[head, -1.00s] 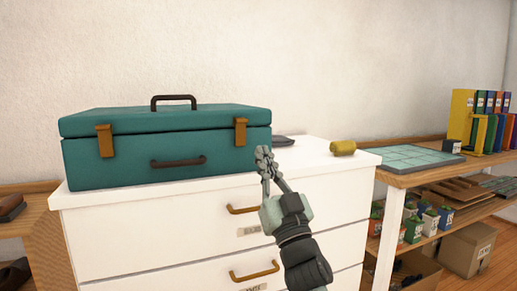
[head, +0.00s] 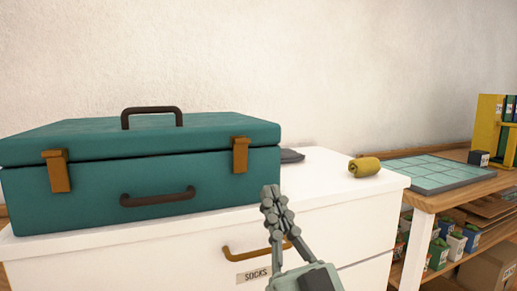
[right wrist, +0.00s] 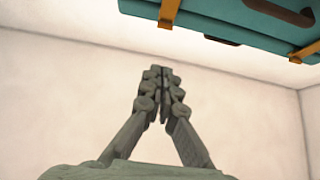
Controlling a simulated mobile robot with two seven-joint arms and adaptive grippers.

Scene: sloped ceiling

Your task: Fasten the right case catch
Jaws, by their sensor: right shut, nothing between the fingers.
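The teal case (head: 90,190) stands shut on the white dresser. Its right catch (head: 240,155) is a brass-coloured tab hanging across the seam between lid and body; I cannot tell whether it is latched. A matching left catch (head: 58,170) hangs at the other end. My right gripper (head: 270,192) is shut and empty, in front of the dresser, below and right of the right catch and apart from it. In the right wrist view its fingertips (right wrist: 160,72) are together, and part of the case (right wrist: 225,18) shows at upper right. My left gripper is not in view.
The case has a dark top handle (head: 152,112) and a front handle (head: 157,197). A dark flat item (head: 291,156) and a yellow roll (head: 364,167) lie on the dresser top (head: 325,172). A shelf table (head: 440,195) stands at right. The dresser top right of the case is mostly clear.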

